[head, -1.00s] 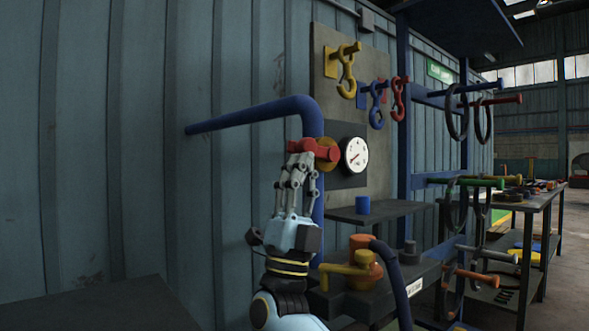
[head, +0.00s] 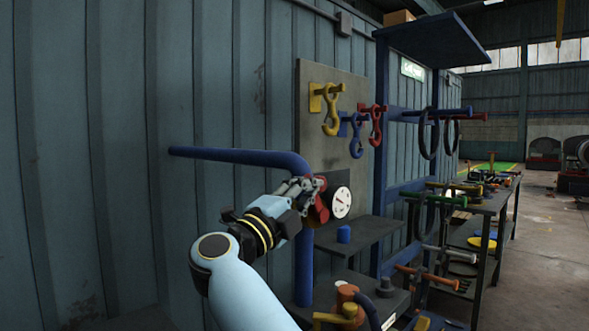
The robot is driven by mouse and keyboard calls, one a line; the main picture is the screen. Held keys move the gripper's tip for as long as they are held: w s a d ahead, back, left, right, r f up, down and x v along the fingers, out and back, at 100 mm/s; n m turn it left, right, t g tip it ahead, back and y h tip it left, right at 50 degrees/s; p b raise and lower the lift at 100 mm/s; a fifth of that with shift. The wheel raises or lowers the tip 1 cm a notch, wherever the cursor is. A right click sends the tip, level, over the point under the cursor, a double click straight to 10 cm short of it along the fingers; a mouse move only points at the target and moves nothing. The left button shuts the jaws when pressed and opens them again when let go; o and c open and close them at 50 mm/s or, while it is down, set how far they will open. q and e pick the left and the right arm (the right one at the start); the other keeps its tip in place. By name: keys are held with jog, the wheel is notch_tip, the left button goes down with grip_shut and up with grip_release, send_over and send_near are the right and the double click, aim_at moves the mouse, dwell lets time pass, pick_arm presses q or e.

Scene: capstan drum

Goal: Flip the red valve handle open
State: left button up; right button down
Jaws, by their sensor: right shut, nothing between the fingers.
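The red valve handle (head: 320,210) is on the blue pipe (head: 235,156) fixed along the wall, just left of the round white gauge (head: 341,202). It now slants downward, and part of it is hidden behind my gripper. My right gripper (head: 316,186) comes up from the lower middle of the head view. Its fingers are closed with nothing between them, and they are at the upper part of the handle. I cannot tell whether they touch it. My left gripper is not in view.
Yellow (head: 331,110), blue (head: 356,138) and red (head: 376,127) hooks hang on the panel above. An orange and yellow fitting (head: 346,300) is below. A tool rack and bench stand at right.

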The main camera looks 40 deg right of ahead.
jog(key=d+r+y+p, duration=0.1)
jog(key=y+p, duration=0.1)
jog(key=p, duration=0.1)
jog(key=d+r+y+p, duration=0.2)
jog(key=p, duration=0.1)
jog(key=shift+w+m+g+p, duration=0.1)
jog(key=shift+m+g+p, duration=0.2)
jog(key=shift+g+p, duration=0.1)
jog(key=shift+d+r+y+p, duration=0.1)
jog(key=shift+d+y+p, duration=0.2)
jog(key=shift+p, duration=0.1)
jog(key=shift+w+d+p, duration=0.1)
jog(key=shift+d+p, duration=0.4)
jog(key=shift+p, duration=0.05)
